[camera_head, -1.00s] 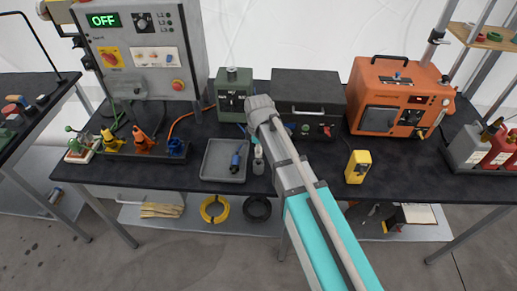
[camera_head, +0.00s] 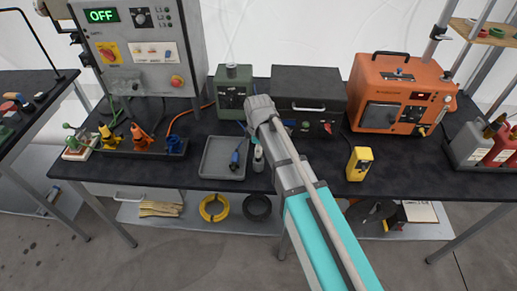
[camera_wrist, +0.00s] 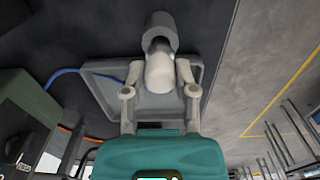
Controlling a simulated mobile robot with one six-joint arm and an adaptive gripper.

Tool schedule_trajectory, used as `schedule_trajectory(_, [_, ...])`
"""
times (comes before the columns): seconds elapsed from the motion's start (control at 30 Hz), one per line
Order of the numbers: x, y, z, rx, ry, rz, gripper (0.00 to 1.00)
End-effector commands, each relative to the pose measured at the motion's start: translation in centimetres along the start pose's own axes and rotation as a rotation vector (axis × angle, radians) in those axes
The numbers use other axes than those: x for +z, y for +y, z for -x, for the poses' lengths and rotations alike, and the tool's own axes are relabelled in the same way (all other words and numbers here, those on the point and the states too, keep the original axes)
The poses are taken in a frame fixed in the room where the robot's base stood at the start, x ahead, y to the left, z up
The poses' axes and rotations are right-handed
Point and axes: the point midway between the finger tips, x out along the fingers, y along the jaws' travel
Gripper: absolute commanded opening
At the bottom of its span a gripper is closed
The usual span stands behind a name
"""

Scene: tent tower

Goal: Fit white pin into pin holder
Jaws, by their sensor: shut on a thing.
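The white pin (camera_wrist: 160,74) is between the two fingers of my gripper (camera_wrist: 160,76), which is shut on it. The pin holder, a grey cylinder (camera_wrist: 160,30), lines up with the far end of the pin in the wrist view. A dark band shows where they meet; I cannot tell how deep the pin sits in the holder. In the head view the holder (camera_head: 258,165) stands on the dark bench beside the grey tray, with the pin (camera_head: 258,151) just above it. My arm hides most of the gripper there.
A green box (camera_head: 234,90) and a dark case (camera_head: 307,88) stand behind. A yellow device (camera_head: 359,164) is to the right, with free bench between it and my arm.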

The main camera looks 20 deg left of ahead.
Motion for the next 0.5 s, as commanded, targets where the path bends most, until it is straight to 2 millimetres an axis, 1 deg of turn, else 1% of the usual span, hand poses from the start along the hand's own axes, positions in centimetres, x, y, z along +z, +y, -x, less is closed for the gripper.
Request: schedule_trajectory(0.5, [0.0,0.0,-1.01,0.0,0.0,0.0,0.0])
